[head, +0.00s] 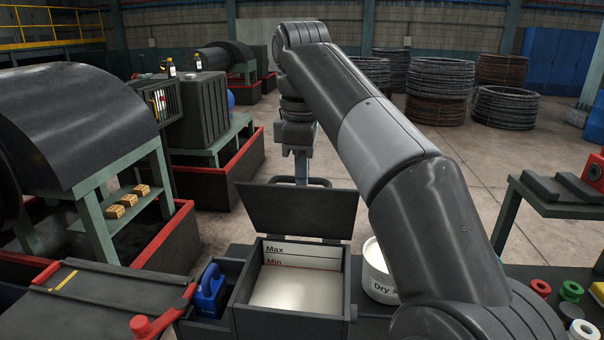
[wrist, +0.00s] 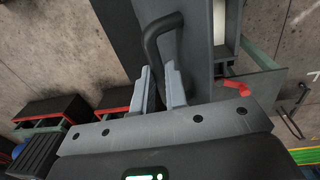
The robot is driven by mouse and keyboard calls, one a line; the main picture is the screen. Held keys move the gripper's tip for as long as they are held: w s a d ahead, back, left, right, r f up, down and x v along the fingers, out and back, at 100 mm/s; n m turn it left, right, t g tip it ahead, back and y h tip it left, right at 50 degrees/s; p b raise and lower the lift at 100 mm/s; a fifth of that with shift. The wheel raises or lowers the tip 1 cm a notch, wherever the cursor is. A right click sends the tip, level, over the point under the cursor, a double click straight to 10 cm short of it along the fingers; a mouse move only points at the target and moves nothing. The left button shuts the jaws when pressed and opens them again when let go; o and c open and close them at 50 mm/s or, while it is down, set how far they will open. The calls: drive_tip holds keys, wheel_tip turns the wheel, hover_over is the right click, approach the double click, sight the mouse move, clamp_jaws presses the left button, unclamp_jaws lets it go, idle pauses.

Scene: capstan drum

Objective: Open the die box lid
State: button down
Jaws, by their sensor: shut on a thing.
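The die box (head: 290,325) is a dark grey box at the front middle of the head view, with pale powder inside below "Max" and "Min" marks. Its lid (head: 297,210) stands raised at the back edge, so the box is open on top. A dark bar handle (head: 320,183) shows above the lid's top edge. My gripper (head: 302,172) is behind the lid at this handle, its tips partly hidden.
A blue container (head: 210,292) stands left of the box, and a white "Dry" bucket (head: 376,270) stands right of it. A red knob (head: 140,326) is at the front left. Spools (head: 570,291) lie at the right. Open floor lies behind the box.

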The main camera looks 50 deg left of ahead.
drive_tip(key=shift+w+a+f, duration=0.1)
drive_tip(key=shift+w+f, duration=0.1)
drive_tip(key=shift+f, duration=0.2)
drive_tip(key=c, duration=1.8)
unclamp_jaws()
drive_tip(key=o, duration=0.3)
drive_tip(key=shift+s+r, duration=0.1)
drive_tip(key=shift+r, duration=0.05)
drive_tip(key=shift+o, duration=0.2)
drive_tip(key=shift+s+r, duration=0.1)
